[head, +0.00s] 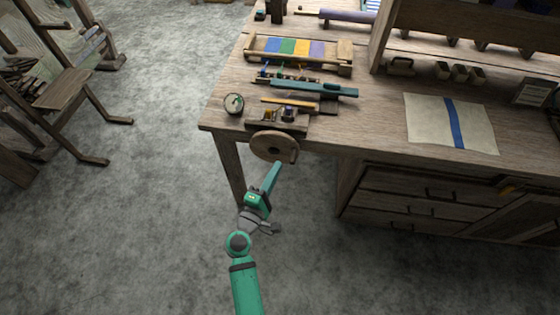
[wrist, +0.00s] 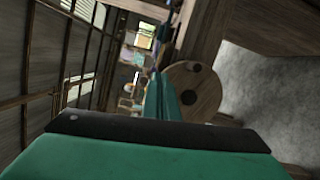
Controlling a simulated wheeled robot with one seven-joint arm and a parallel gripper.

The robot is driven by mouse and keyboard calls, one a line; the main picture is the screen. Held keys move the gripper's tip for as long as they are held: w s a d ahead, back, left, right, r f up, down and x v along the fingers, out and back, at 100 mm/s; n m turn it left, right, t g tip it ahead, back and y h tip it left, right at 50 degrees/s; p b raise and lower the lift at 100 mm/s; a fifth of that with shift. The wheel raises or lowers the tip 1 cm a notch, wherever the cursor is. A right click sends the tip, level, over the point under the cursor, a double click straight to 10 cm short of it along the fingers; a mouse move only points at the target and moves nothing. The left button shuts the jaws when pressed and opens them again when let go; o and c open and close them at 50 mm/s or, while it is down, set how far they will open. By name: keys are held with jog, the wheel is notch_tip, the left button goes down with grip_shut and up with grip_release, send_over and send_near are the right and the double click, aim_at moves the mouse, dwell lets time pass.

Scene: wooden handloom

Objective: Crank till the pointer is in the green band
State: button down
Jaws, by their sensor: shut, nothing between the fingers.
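The crank is a round wooden wheel (head: 266,146) on the front edge of the bench, below a small wooden winding device (head: 278,122). It also shows in the wrist view (wrist: 188,80), with dark knobs or holes on its face. A small round dial (head: 234,103) with a pale face and some green lies on the bench just left of the device. Its pointer is too small to read against the band. My gripper (head: 276,167) is shut and empty, with its tips just below the wheel's lower right rim. In the wrist view the fingers (wrist: 160,98) appear beside the wheel; contact cannot be told.
Behind the device lie a teal shuttle-like tool (head: 325,89) and a frame with coloured stripes (head: 300,48). A cloth with a blue stripe (head: 475,125) lies to the right. Drawers (head: 410,208) stand under the bench.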

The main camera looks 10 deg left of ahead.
jog(key=s+a+r+n+t+y, duration=0.2)
jog(key=a+r+n+t+y, duration=0.2)
jog(key=r+n, duration=0.7)
jog(key=m+g, duration=0.7)
jog(key=m, duration=2)
send_over(293, 159)
jog(key=s, duration=0.1)
notch_tip(293, 159, down, 11)
jog(key=shift+a+r, duration=0.15)
jog(key=f, duration=0.2)
jog(key=shift+s+f, duration=0.25)
jog(key=shift+f, duration=0.75)
